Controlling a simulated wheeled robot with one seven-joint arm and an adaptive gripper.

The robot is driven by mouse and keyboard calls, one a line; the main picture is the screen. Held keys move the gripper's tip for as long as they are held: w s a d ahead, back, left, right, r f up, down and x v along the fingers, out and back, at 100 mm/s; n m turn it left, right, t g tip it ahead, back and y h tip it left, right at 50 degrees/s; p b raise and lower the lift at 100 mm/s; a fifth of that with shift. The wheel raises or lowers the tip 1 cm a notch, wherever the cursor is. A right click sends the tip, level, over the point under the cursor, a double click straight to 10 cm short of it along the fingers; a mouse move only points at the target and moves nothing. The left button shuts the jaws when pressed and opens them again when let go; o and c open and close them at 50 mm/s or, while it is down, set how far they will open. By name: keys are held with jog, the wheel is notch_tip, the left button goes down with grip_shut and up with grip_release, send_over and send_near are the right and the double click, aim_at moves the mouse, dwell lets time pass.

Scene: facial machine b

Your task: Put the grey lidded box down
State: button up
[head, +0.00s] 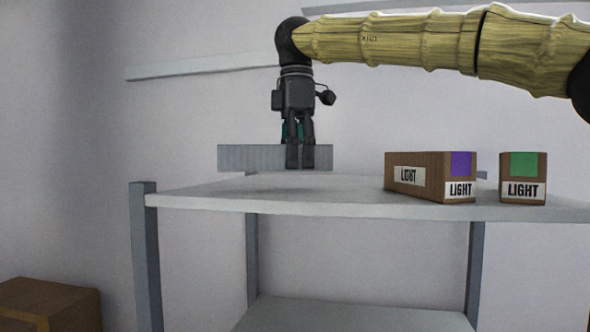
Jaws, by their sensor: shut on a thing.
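The grey lidded box (250,158) is a long, low, ribbed grey shape in the head view, left of centre. My gripper (293,160) points straight down and is shut on it, with the fingers in front of its right half. The box appears level and looks held a little above the shelf unit's top (330,193), with a faint shadow on the surface beneath. A small green part shows behind the fingers; I cannot tell what it belongs to. The box's lid cannot be made out from this side.
A brown box marked LIGHT with a purple patch (430,177) stands on the shelf top to the right. Another with a green patch (523,179) stands farther right. The top's left part is clear. A cardboard box (50,305) sits low at the left.

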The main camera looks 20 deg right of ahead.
aim_at(295, 190)
jog(key=shift+w+d, duration=0.1)
jog(key=shift+w, duration=0.15)
jog(key=shift+w+f+p, duration=0.2)
jog(key=shift+f+p, duration=0.3)
jog(key=shift+f, duration=0.35)
jog(key=shift+w+f, duration=0.1)
jog(key=shift+f, duration=0.3)
jog(key=shift+s+f+p, duration=0.25)
jog(key=shift+f+p, duration=0.1)
jog(key=shift+f, duration=0.25)
jog(key=shift+w+f, duration=0.15)
jog(key=shift+f, duration=0.05)
jog(key=o, duration=1.1)
jog(key=shift+r, duration=0.15)
